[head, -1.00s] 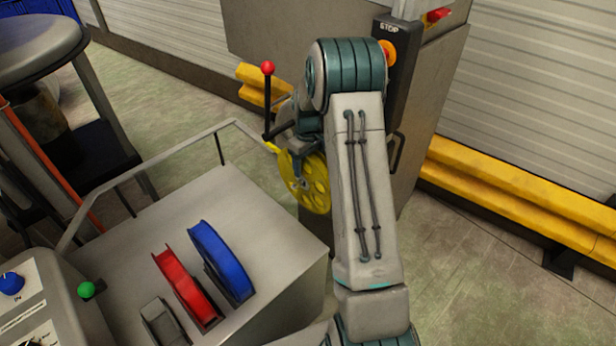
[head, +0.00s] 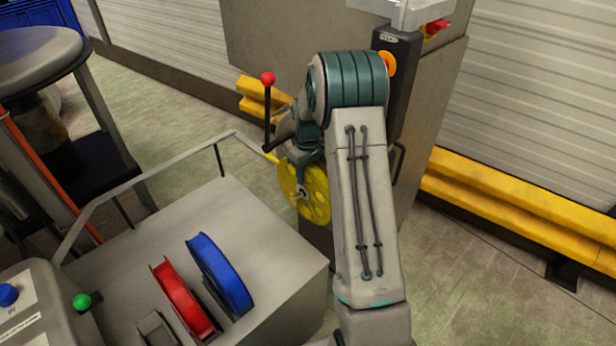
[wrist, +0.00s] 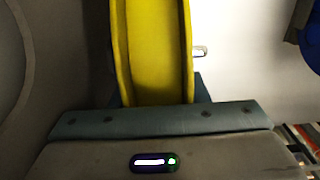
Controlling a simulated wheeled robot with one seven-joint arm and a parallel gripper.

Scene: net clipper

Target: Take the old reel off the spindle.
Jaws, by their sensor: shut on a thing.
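The yellow reel (head: 318,186) is at the side of the grey cabinet, partly behind my forearm in the head view. A metal hub or shaft end (head: 299,194) shows at its middle; I cannot tell how far the reel sits on the spindle. In the wrist view the yellow reel (wrist: 155,45) stands edge-on between the jaws, and a short pale stub (wrist: 200,52) sticks out on its right. My gripper (head: 292,158) is shut on the reel's rim from above. Its fingertips are mostly hidden in both views.
A red reel (head: 180,297) and a blue reel (head: 220,272) stand in holders on the grey box (head: 225,205) at front left. A lever with a red knob (head: 267,78) rises beside my gripper. The cabinet (head: 290,40) and yellow barriers (head: 510,205) stand behind.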

